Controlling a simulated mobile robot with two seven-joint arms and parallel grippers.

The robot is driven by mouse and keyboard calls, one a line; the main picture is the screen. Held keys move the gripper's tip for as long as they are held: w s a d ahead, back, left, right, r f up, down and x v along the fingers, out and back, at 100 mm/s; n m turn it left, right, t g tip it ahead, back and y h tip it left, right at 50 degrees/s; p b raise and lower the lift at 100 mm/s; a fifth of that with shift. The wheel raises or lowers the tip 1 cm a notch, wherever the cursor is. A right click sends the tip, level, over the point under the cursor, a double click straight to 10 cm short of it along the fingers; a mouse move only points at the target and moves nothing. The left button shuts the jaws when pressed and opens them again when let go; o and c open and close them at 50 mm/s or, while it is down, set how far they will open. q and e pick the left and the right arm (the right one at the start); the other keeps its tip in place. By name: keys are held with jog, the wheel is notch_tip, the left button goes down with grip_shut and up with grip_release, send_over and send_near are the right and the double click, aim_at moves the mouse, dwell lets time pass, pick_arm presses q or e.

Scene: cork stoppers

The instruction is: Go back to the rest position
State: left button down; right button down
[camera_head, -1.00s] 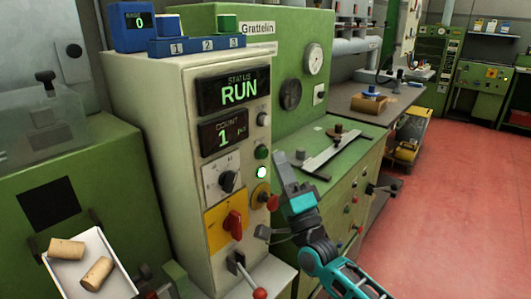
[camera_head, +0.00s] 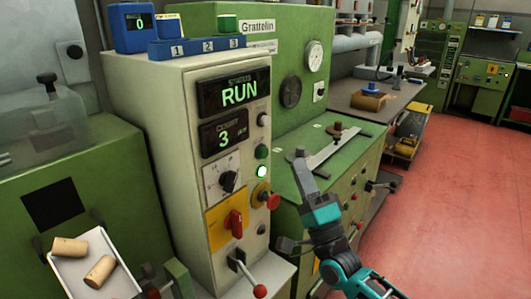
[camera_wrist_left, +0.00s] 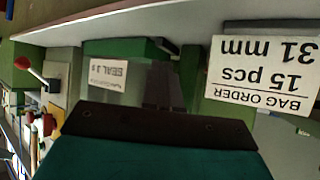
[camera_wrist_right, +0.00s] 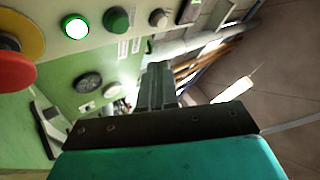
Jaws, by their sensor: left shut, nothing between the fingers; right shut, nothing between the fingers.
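My right gripper (camera_head: 301,156) is shut and empty, in front of the green bench to the right of the cream control cabinet (camera_head: 190,165). In the right wrist view its fingers (camera_wrist_right: 157,72) are together, with the lit lamp and a green button beyond them at upper left. My left gripper (camera_wrist_left: 163,88) shows only in its own wrist view, shut and empty, near a "BAG ORDER 15 pcs 31 mm" card (camera_wrist_left: 262,72) and a "SEAL 3 s" label (camera_wrist_left: 108,76), both upside down there.
The cabinet reads RUN and count 3, with a lit green-white lamp (camera_head: 261,171), a red mushroom button (camera_head: 272,201) and a red-knobbed lever (camera_head: 259,291). A white tray (camera_head: 122,262) holds two corks (camera_head: 70,247) at lower left. Red floor (camera_head: 450,200) is open at right.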

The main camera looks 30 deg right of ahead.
dwell(0.5)
jog(key=s+a+f+n+g+y+p, duration=0.1)
jog(key=s+a+f+n+g+y, duration=0.1)
jog(key=a+f+n+g, duration=0.45)
jog(key=s+a+f+n+g+y, duration=0.15)
jog(key=f+n, duration=0.25)
jog(key=f, duration=0.5)
jog(key=s+a+f+n+g, duration=0.2)
jog(key=s+f+n+g, duration=0.1)
jog(key=s+f, duration=0.3)
jog(key=s+a+f+n+g+h, duration=0.1)
jog(key=s+a+f+n+g, duration=0.2)
jog(key=s+f+n+g, duration=0.1)
notch_tip(320, 180, down, 4)
jog(key=shift+s+r+n+p, duration=0.2)
jog(key=shift+s+n+p, duration=0.25)
jog(key=shift+s, duration=0.6)
dwell(3.7)
